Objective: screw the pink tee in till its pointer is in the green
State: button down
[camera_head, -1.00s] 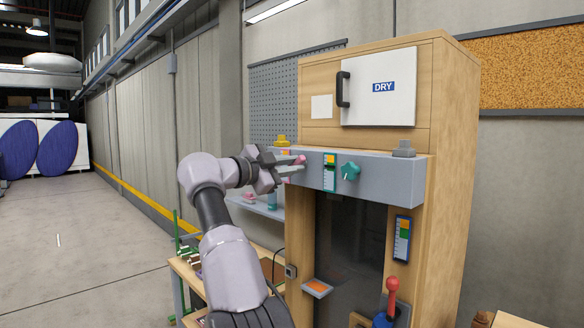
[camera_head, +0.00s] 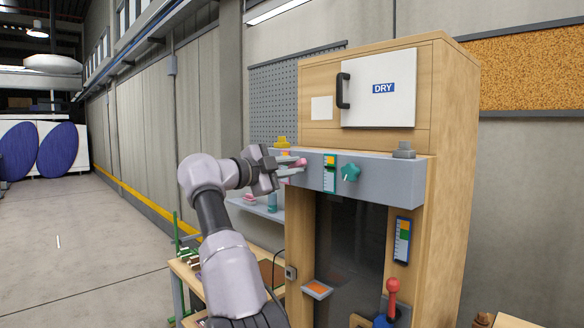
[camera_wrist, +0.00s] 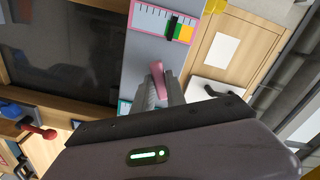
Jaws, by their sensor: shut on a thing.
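The pink tee (camera_wrist: 157,78) sticks out of the grey panel (camera_wrist: 150,52), its bar between the fingers of my gripper (camera_wrist: 160,92). In the head view my gripper (camera_head: 292,165) is shut on the pink tee (camera_head: 301,162) at the panel's left end. In the wrist view a pink-edged scale (camera_wrist: 152,18) lies just above the tee, with a white ticked part, a green band and a yellow part. A dark pointer (camera_wrist: 172,25) shows at the edge of the green; whether it is fully inside is too small to tell.
A teal star knob (camera_head: 350,172) and its scale (camera_head: 330,172) are right of the tee. A cabinet door marked DRY (camera_head: 385,88) is above. A red-knobbed lever (camera_head: 392,286) stands below. A yellow piece (camera_head: 282,141) sits by the panel's left end.

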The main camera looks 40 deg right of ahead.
jog(key=c, duration=1.4)
grip_release()
jog(key=shift+o, duration=0.2)
jog(key=s+a+b, duration=0.1)
jog(key=a+b, duration=0.1)
jog(key=a, duration=1.5)
jog(key=shift+s+a, duration=0.2)
